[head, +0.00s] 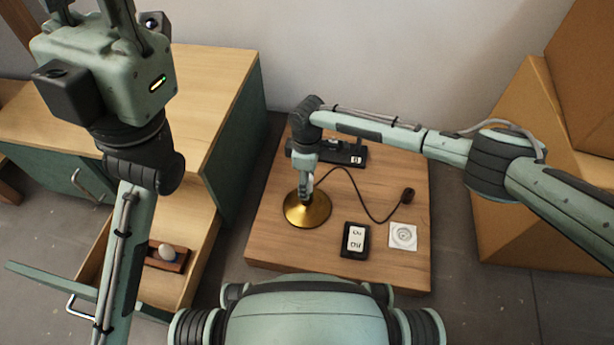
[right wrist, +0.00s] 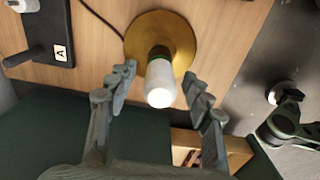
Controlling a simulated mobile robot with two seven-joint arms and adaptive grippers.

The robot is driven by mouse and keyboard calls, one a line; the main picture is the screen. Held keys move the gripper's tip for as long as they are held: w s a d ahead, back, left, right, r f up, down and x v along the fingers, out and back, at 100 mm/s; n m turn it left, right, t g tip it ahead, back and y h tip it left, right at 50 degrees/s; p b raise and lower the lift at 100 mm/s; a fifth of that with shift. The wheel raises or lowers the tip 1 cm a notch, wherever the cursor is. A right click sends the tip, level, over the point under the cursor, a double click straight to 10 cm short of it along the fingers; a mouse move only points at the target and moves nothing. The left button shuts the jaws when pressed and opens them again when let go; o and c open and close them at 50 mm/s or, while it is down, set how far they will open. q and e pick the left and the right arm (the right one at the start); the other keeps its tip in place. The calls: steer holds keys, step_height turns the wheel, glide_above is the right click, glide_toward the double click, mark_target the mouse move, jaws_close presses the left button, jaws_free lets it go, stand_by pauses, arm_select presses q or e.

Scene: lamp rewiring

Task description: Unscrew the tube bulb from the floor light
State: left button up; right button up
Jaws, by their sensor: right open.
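The floor light has a round brass base (head: 307,210) on a low wooden platform. In the right wrist view the brass base (right wrist: 136,38) carries a dark socket with a green ring and a white tube bulb (right wrist: 160,92) pointing toward the camera. My right gripper (right wrist: 158,84) is open, one finger on each side of the bulb, with visible gaps. In the head view my right gripper (head: 306,185) is directly above the base and hides the bulb. My left gripper (head: 92,12) is raised at the upper left, its fingertips cut off by the frame edge.
The wooden platform (head: 280,250) also holds a black strip (head: 352,155), a black switch box (head: 355,241), a white socket plate (head: 403,236) and a corded plug (head: 408,194). At left, an open drawer (head: 190,275) holds a pale bulb (head: 166,251). A cardboard box (head: 510,150) stands right.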

jaws_close()
steer(key=c, duration=0.8)
jaws_free()
steer(key=c, duration=0.4)
steer(key=shift+o, duration=0.2)
steer(key=n, duration=0.5)
steer(key=shift+f+b, duration=0.1)
steer(key=shift+b, duration=0.25)
steer(key=n, duration=0.3)
